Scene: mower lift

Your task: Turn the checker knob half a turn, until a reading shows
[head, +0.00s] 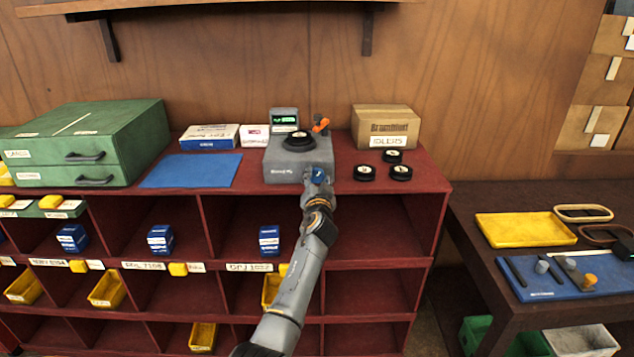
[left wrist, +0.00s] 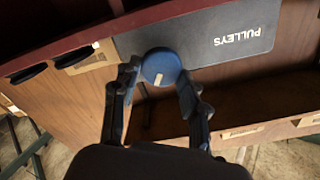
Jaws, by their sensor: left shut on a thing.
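The grey checker (head: 284,172) stands on the red shelf top with a black pulley (head: 299,141) on it. Its small display (head: 284,115) is lit with green characters too small to read. The blue round checker knob (head: 318,174) is at the front right of the checker. My left gripper (head: 318,187) is shut on this knob. In the left wrist view the knob (left wrist: 161,66) sits between the two fingers of the gripper (left wrist: 160,75). A pale mark shows on the knob's face, and the checker front (left wrist: 225,38) reads "PULLEYS". My right gripper is not in view.
An orange lever (head: 321,125) rises at the checker's back right. Several black pulleys (head: 364,173) lie by the cardboard IDLERS box (head: 385,117). A blue mat (head: 190,170) lies bare left of the checker, beside the green drawer cabinet (head: 95,140). A yellow tray (head: 525,229) is on the right table.

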